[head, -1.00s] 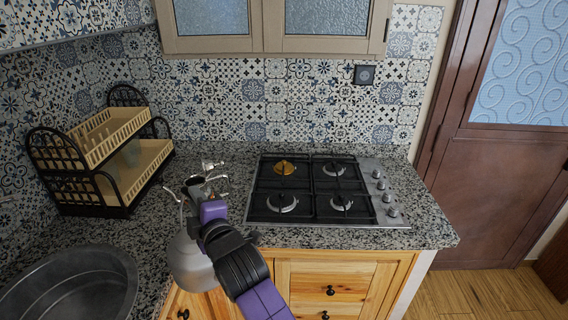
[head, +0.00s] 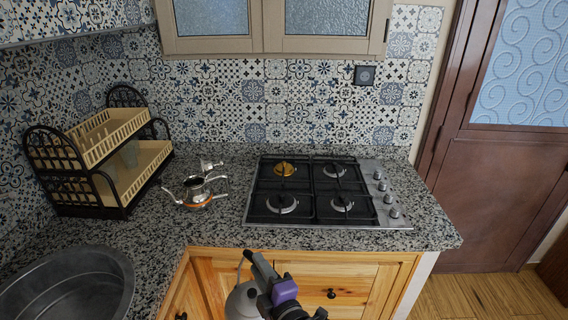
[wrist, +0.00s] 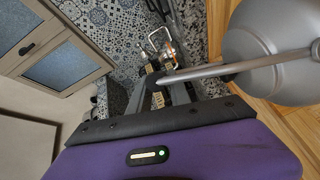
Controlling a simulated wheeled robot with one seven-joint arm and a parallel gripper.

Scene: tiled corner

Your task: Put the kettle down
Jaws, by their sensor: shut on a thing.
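The grey round kettle (head: 240,304) is at the bottom of the head view, in front of the wooden drawers and clear of the counter top. Its lower part is cut off by the picture edge. My gripper (head: 252,260) is shut on its thin handle. In the wrist view the kettle body (wrist: 275,45) hangs at the upper right, and the handle runs to my gripper (wrist: 158,82). The kettle touches no surface that I can see.
A round sink (head: 70,285) is at left. Bare counter lies between sink and hob.

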